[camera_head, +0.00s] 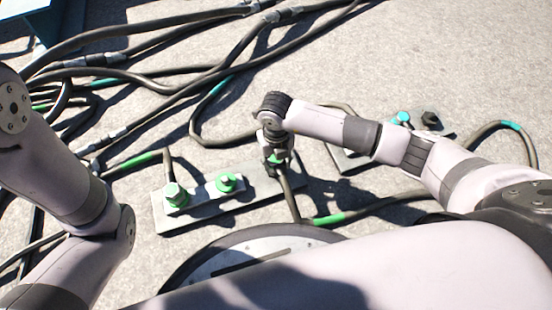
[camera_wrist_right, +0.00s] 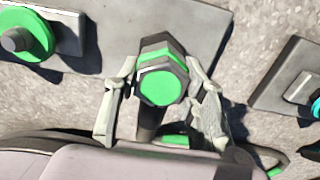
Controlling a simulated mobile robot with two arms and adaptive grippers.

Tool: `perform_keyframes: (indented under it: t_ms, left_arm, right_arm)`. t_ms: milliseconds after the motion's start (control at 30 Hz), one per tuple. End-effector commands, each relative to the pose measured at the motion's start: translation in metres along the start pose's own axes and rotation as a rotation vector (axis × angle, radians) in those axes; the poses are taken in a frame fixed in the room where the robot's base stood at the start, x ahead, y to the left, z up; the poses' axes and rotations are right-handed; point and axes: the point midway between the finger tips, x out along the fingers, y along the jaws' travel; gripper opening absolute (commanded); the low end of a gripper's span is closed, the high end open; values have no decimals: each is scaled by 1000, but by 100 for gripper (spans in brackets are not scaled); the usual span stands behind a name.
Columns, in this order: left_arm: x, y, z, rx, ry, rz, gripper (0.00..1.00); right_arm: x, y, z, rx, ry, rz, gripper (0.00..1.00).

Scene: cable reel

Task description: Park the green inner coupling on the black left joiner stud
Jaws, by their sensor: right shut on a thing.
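My right gripper (camera_head: 274,150) is shut on the green inner coupling (camera_head: 277,160) over the right end of the grey joiner plate (camera_head: 205,213). In the right wrist view the coupling (camera_wrist_right: 160,86) shows a green hexagonal face, a green band and a dark body between the two fingers. Its dark cable runs down from it in the head view. The black left joiner stud is hidden, so I cannot tell whether the coupling is on it or above it. My left gripper is out of view.
A second plate to the right bears a teal stud (camera_head: 402,117) and a black stud (camera_head: 430,118). A teal-banded cable (camera_head: 509,125) curves beyond it. Several dark cables cross the ground at the upper left. Open concrete lies at the upper right.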

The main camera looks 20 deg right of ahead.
Motion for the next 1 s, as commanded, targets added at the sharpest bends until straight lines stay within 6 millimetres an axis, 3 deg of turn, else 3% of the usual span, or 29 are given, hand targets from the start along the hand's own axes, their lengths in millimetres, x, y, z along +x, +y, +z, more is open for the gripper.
perform_keyframes:
  t_ms: [600, 633, 1000]
  left_arm:
    - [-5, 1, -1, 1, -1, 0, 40]
    - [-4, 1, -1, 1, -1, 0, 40]
    - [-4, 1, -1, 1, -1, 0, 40]
  right_arm:
    - [10, 1, 1, 0, -2, 2, 5]
    - [8, 1, 1, 0, -2, 2, 40]
    - [9, 0, 0, 0, -1, 1, 61]
